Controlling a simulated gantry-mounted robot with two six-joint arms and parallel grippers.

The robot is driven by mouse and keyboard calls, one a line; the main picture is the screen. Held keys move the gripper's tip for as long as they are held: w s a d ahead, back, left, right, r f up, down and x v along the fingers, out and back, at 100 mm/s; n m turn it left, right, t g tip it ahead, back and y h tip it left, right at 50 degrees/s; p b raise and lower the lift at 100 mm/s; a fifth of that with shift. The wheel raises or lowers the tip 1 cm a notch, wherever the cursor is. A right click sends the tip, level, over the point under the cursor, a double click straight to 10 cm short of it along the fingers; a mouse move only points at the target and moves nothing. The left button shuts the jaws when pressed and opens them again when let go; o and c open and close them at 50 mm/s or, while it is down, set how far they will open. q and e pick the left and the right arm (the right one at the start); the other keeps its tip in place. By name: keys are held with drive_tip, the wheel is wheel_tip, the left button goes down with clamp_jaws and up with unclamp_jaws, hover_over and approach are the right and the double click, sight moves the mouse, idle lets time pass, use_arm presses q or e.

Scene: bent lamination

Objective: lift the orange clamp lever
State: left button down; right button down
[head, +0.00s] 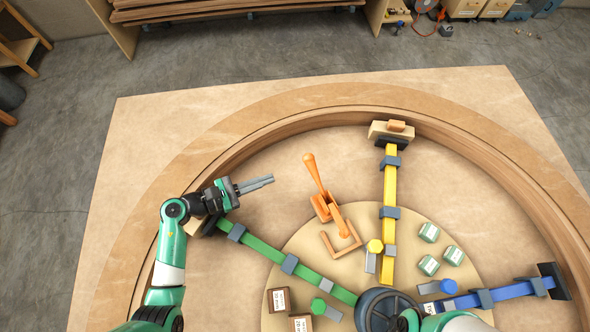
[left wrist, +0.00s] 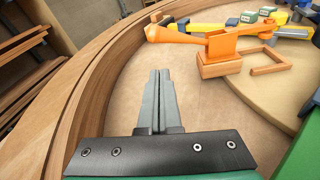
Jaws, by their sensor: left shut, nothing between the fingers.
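In the left wrist view the lever (left wrist: 178,37) lies across the top, beyond my fingertips. My left gripper (head: 272,181) is shut and empty, to the left of the lever and apart from it. It also shows in the left wrist view (left wrist: 159,74). My right gripper cannot be made out.
A green bar (head: 263,248) runs below my left gripper. A yellow bar (head: 390,185) stands right of the clamp, and a blue bar (head: 510,291) lies at the lower right. A curved laminated wall (head: 262,128) rings the area. Small green-white boxes (head: 429,232) sit on the disc.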

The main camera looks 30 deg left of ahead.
sight(305, 162)
use_arm(q)
drive_tip(key=shift+w+a+r, duration=0.1)
drive_tip(key=shift+r, duration=0.1)
drive_tip(key=shift+w, duration=0.1)
drive_tip(key=b+x, duration=0.2)
drive_tip(key=x, duration=0.8)
drive_tip(key=shift+r+m+p, duration=0.3)
drive_tip(key=shift+r+m, duration=0.1)
drive_tip(key=shift+r, duration=0.3)
drive_tip(key=shift+s+d+r+m+t+p, duration=0.15)
drive_tip(key=shift+r+m+t+p, duration=0.1)
drive_tip(key=shift+r+m, duration=0.2)
drive_tip(key=shift+s+d+r+m+t+p, duration=0.15)
drive_tip(key=shift+r+m+p, duration=0.05)
drive_tip(key=shift+r+m, duration=0.2)
drive_tip(key=s+d+r+m+t+y, duration=0.1)
drive_tip(key=s+d+r+m, duration=0.3)
drive_tip(key=m, duration=0.4)
drive_tip(key=shift+s+d+r+t+y+p, duration=0.25)
drive_tip(key=shift+d+r+t+p, duration=0.3)
drive_tip(key=shift+d+r, duration=0.4)
drive_tip(key=shift+m, duration=0.35)
